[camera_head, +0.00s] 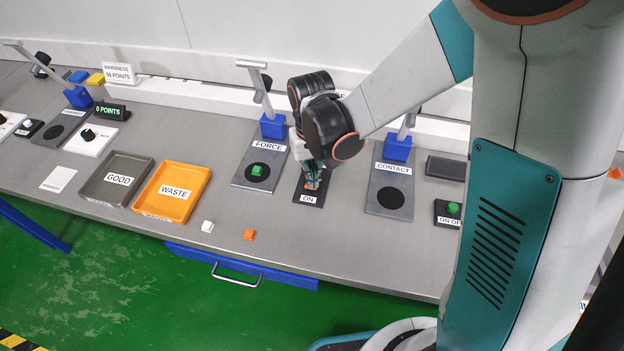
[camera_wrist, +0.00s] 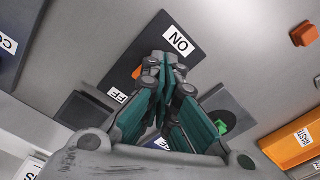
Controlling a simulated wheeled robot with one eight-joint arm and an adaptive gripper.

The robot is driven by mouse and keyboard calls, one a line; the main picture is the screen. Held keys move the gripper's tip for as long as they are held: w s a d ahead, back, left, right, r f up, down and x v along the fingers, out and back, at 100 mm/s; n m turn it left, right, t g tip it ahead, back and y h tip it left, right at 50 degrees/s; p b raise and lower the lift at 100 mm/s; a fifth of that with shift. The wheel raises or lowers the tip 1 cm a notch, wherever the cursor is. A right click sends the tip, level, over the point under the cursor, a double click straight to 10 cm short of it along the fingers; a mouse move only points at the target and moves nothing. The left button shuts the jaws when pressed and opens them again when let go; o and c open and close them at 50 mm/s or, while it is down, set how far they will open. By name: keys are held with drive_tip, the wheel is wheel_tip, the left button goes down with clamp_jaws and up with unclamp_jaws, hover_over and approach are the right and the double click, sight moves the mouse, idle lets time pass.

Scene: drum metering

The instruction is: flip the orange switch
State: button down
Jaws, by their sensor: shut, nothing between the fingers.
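The orange switch (camera_wrist: 137,72) sits on a dark plate (camera_wrist: 160,35) marked ON, with a second, partly covered label that ends in FF. In the wrist view only a sliver of orange shows beside my fingers; the rest is hidden behind them. In the head view the plate (camera_head: 309,199) lies between the FORCE and CONTACT stations. My gripper (camera_head: 312,181) is shut and empty, pointing down at the switch. In the wrist view its fingertips (camera_wrist: 166,62) are together over the plate. I cannot tell whether they touch the switch or which way it is tipped.
The FORCE station (camera_head: 250,183) with a green block (camera_head: 257,171) stands left, the CONTACT station (camera_head: 372,193) right. An orange WASTE tray (camera_head: 150,207) and a grey GOOD tray (camera_head: 95,199) lie further left. A white block (camera_head: 207,226) and an orange block (camera_head: 249,235) lie near the front edge.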

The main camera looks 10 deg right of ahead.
drive_tip(key=shift+f+b, duration=0.65)
drive_tip(key=shift+f, duration=0.15)
idle(0.4)
drive_tip(key=shift+r, duration=0.2)
drive_tip(key=shift+r+p, duration=2.45)
drive_tip(key=shift+r, duration=0.9)
